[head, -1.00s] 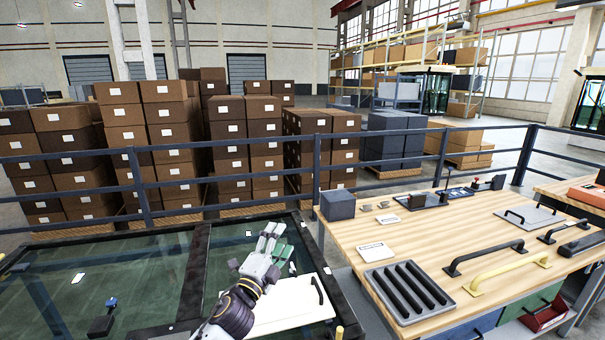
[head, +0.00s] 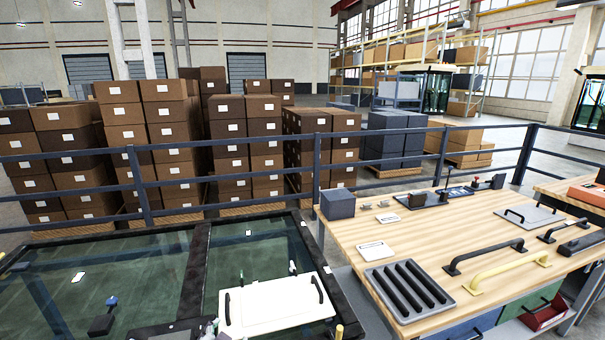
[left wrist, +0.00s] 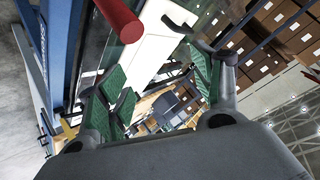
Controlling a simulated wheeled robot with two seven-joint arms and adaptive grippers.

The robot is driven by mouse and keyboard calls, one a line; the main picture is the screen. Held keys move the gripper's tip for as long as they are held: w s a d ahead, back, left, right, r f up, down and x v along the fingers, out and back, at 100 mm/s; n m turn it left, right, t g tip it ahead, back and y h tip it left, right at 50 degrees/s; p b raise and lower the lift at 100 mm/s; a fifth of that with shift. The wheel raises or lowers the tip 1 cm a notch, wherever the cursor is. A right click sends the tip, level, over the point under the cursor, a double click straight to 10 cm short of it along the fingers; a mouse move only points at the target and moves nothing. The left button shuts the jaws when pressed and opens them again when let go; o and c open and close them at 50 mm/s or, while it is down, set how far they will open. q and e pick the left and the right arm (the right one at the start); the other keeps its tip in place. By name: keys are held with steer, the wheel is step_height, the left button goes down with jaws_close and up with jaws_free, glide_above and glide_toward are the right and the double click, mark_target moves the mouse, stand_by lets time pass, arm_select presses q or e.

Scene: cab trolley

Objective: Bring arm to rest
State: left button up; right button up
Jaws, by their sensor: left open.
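My left gripper (left wrist: 160,88) shows in the left wrist view. Its two fingers with green pads are spread apart, and nothing is held between them. In the head view the gripper is out of sight; only a small part, possibly of my arm, shows at the bottom edge. A white panel (head: 272,308) with black handles lies on the glass-topped frame in the head view. A white surface (left wrist: 155,40), probably this panel, also shows beyond the fingers in the left wrist view. My right gripper is in neither view.
A wooden workbench (head: 430,235) at the right carries a slotted dark tray (head: 408,290), a yellow handle (head: 508,270) and black handles. A dark railing (head: 320,160) runs behind. A red rod (left wrist: 120,20) is close in the left wrist view. The space above the panel is clear.

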arm_select(q)
steer(key=s+a+f+n+g, duration=0.1)
steer(key=s+f+n+g, duration=0.2)
steer(key=s, duration=0.6)
steer(key=s+a+f+n+g, duration=0.1)
steer(key=s+f+g, duration=0.3)
steer(key=s, duration=0.6)
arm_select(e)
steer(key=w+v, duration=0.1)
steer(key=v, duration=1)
arm_select(q)
step_height(320, 180, down, 45)
steer(key=s+d+g+h+b, duration=0.1)
steer(key=s+d+g+b, duration=0.1)
steer(key=b, duration=1.9)
steer(key=shift+s+d+f, duration=0.15)
steer(key=shift+d+f, duration=0.05)
steer(key=shift+d, duration=0.1)
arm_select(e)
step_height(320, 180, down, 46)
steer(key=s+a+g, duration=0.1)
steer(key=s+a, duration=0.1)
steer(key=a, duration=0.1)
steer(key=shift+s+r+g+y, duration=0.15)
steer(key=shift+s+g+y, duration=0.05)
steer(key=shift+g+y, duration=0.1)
